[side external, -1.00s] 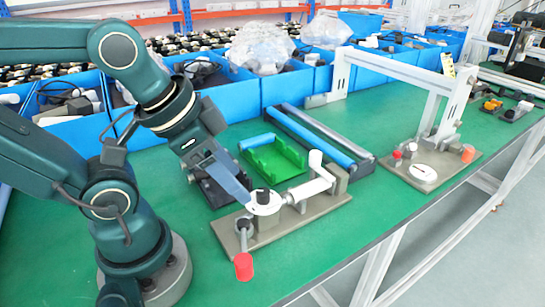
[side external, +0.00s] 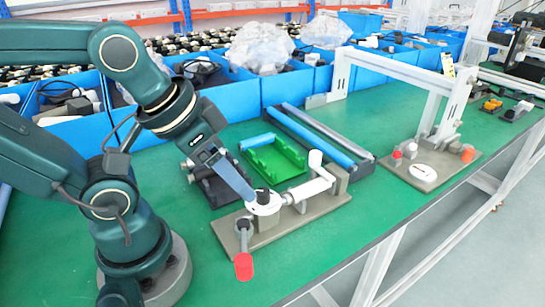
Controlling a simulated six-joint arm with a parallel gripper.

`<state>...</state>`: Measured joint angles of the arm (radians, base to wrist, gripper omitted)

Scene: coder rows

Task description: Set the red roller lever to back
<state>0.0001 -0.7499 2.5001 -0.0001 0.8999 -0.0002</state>
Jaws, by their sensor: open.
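The red roller (side external: 243,267) is the end of a short grey lever that hangs over the front left edge of a grey-brown base plate (side external: 312,216). The lever points toward the camera and slightly down. A round white disc (side external: 264,203) and a white cylinder arm (side external: 308,190) sit on the same fixture, behind the lever. My gripper (side external: 249,197) is open and reaches down from the upper left. Its blue-grey fingers end beside the white disc, above and behind the red roller and apart from it. Whether the tips touch the disc cannot be told.
A green tray (side external: 273,163) and a long blue roller unit (side external: 318,142) lie behind the fixture. A second fixture with a tall grey frame (side external: 395,65) stands at the right. Blue bins (side external: 235,100) line the back. The green table (side external: 345,232) is clear at front right.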

